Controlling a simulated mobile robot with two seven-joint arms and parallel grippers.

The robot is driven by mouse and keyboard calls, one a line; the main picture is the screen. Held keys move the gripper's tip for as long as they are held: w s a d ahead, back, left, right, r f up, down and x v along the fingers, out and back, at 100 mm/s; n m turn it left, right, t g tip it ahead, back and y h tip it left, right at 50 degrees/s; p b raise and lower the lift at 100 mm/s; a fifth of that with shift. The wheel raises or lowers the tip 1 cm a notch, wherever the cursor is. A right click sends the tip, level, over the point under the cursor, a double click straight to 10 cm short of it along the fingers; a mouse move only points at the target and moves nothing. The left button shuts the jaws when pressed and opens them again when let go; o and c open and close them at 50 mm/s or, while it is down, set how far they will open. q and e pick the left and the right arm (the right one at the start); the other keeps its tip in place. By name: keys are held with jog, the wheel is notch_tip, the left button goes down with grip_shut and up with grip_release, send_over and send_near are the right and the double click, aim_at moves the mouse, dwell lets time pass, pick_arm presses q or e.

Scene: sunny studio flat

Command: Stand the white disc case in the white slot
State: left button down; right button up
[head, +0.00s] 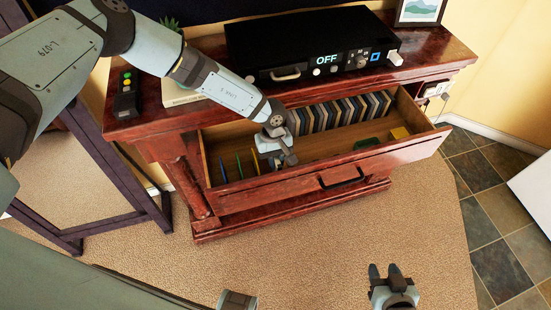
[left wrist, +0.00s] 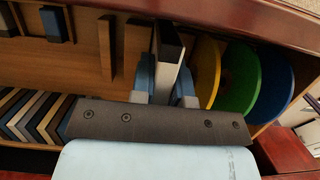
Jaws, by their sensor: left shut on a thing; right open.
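The white disc case (left wrist: 170,50) stands on edge between the fingers of my left gripper (left wrist: 163,92) in the left wrist view; its lower part is hidden by the gripper. In the head view my left gripper (head: 277,150) reaches down into the open drawer (head: 330,158), right of the discs, and mostly hides the case. Yellow, green and blue discs (left wrist: 240,75) stand upright just right of the case in the wrist view. I cannot pick out a white slot, nor tell if the case touches the drawer floor. My right gripper (head: 384,270) is open and empty above the carpet.
A row of disc cases (head: 345,110) lines the drawer's back right. A black player (head: 310,45) sits on the cabinet above. Wooden dividers (left wrist: 106,45) stand left of the case in the wrist view.

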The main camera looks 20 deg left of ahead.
pick_arm(q)
jog(key=shift+f+b, duration=0.4)
jog(key=shift+f, duration=0.15)
jog(key=c, duration=1)
grip_release()
jog(key=shift+c, duration=0.2)
jog(key=shift+p+v, duration=1.95)
jog(key=shift+v, duration=2.05)
